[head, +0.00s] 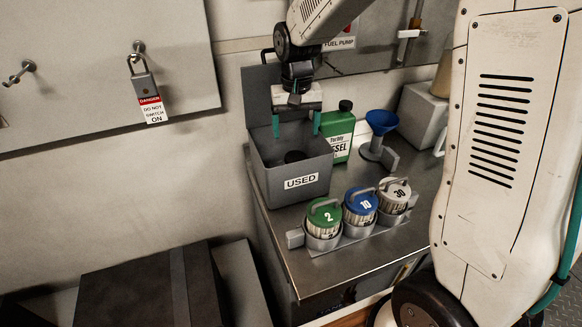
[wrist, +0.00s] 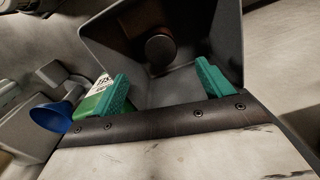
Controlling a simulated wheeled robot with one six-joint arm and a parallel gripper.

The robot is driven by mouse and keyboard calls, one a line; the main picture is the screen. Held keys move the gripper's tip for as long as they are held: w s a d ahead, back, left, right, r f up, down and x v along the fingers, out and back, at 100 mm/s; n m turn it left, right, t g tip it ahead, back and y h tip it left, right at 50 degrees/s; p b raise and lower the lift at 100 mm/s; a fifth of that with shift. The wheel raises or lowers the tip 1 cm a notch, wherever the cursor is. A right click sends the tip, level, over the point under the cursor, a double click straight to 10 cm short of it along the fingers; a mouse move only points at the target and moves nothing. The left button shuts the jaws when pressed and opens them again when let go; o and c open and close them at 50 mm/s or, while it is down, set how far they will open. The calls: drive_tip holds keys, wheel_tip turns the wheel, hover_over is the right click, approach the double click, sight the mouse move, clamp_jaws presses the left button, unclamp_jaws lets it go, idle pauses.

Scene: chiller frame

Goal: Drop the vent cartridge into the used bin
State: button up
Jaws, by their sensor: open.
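The grey used bin (head: 285,200) stands at the left end of the metal counter with its lid raised behind it. It also shows in the wrist view (wrist: 115,45). A dark round cartridge (head: 295,157) lies inside the bin, and it shows as a brown cylinder in the wrist view (wrist: 160,50). It looks like the vent cartridge, but I see no label on it. My gripper (head: 296,124) hangs above the bin opening, with its teal fingers spread apart (wrist: 162,82) and nothing between them. The cartridge is apart from the fingers.
A grey rack (head: 352,238) in front of the bin holds a green cartridge (head: 324,216), a blue one (head: 360,204) and a white one (head: 395,193). A green fuel jug (head: 339,136) and a blue funnel (head: 381,122) stand right of the bin. The counter's front right is clear.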

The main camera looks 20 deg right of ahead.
wheel_tip(320, 180, up, 7)
idle(0.3)
drive_tip(key=shift+r, duration=0.1)
drive_tip(key=s+d+r+n, duration=0.1)
drive_tip(key=s+r, duration=0.1)
drive_tip(key=s, duration=1.3)
drive_tip(key=s+d+r+n+t, duration=0.1)
drive_tip(key=s+d, duration=0.1)
drive_tip(key=s, duration=1.3)
drive_tip(key=shift+r, duration=0.35)
drive_tip(key=shift+s+d, duration=0.1)
